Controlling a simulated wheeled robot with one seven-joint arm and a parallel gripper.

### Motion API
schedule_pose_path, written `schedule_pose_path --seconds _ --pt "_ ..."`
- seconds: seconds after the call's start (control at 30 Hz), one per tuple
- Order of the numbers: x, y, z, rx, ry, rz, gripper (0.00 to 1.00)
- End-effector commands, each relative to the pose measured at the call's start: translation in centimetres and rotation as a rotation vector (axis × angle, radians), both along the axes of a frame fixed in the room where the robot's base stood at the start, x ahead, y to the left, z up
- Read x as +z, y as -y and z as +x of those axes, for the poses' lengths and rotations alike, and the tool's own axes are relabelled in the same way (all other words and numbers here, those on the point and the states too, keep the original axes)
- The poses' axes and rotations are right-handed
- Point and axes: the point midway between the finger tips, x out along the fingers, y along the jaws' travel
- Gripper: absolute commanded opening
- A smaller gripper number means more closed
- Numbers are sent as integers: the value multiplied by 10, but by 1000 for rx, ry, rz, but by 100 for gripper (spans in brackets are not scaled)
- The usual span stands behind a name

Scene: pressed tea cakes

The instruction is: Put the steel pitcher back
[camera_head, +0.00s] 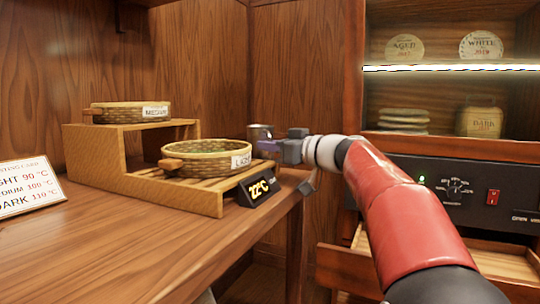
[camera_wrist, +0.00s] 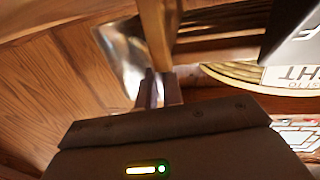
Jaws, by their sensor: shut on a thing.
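In the wrist view the pitcher (camera_wrist: 122,58) is a bright, reflective, blurred shape at the upper left, against the fingers of my gripper (camera_wrist: 158,82). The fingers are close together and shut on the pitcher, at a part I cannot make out. I cannot tell whether its base touches a surface.
A stepped wooden rack (camera_head: 120,188) holds a MEDIUM basket (camera_head: 128,112) and a LIGHT basket (camera_head: 205,160). At right are a cabinet with tea cakes and an open drawer (camera_head: 345,268).

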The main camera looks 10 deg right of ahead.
Motion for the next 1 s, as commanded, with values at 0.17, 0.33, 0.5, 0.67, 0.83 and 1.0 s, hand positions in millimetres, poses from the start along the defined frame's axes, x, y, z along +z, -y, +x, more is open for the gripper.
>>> schedule_pose_path --seconds 0.17,0.33,0.5,0.67,0.83,1.0 --pt "-11 0 -1 0 3 -1 0" --pt "-10 0 -1 0 3 -1 0" --pt "-14 0 -1 0 3 0 0" --pt "-13 0 0 0 1 -1 22" --pt "-13 0 0 0 1 -1 30" --pt "-13 0 0 0 1 -1 30"
